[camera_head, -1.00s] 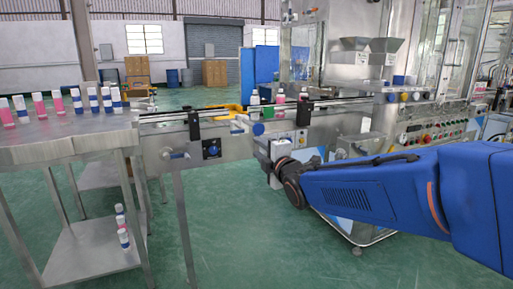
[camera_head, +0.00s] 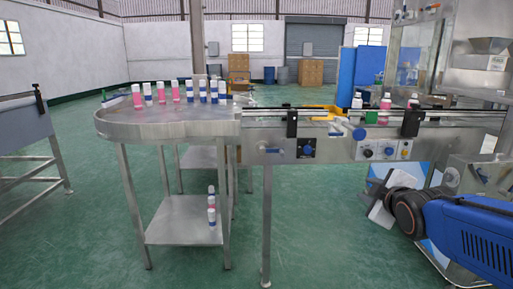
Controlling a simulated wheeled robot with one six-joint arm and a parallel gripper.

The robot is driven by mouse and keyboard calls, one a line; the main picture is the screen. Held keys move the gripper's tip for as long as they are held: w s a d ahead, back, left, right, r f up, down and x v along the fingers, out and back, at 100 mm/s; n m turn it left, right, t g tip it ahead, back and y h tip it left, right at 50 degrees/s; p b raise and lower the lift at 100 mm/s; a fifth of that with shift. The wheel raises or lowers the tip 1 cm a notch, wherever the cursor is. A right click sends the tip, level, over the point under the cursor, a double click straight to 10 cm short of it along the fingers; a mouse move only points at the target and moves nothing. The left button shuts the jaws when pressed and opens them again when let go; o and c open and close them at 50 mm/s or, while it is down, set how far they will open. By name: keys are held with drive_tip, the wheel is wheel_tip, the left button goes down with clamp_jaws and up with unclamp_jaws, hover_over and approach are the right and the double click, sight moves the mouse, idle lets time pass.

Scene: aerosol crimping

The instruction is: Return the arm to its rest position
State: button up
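My blue arm (camera_head: 470,230) enters from the lower right. It ends in a dark round wrist joint and my grey gripper (camera_head: 378,203), below and in front of the conveyor. The gripper is small and seen from behind and the side, so its fingers cannot be made out. I see nothing clearly held in it.
A round-ended steel table (camera_head: 150,130) holds several pink and blue-white bottles (camera_head: 190,90); more stand on its lower shelf (camera_head: 185,225). A conveyor (camera_head: 330,145) runs right to the machine (camera_head: 480,75). Another table (camera_head: 25,130) stands at left. Green floor is open between.

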drive_tip(key=s+a+f+m+g, duration=0.1)
drive_tip(key=s+f+m+g, duration=0.2)
drive_tip(key=s, duration=0.4)
drive_tip(key=s+a+f+m+g, duration=0.1)
drive_tip(key=s+f+m+g, duration=0.2)
drive_tip(key=s, duration=0.5)
drive_tip(key=s+a+f+m+g+y, duration=0.1)
drive_tip(key=s+f+m+g, duration=0.2)
drive_tip(key=s+f+m, duration=0.2)
drive_tip(key=s+f, duration=0.1)
drive_tip(key=s, duration=0.2)
drive_tip(key=shift+s+f+m, duration=0.2)
drive_tip(key=shift+s+m, duration=0.05)
drive_tip(key=shift+m, duration=0.05)
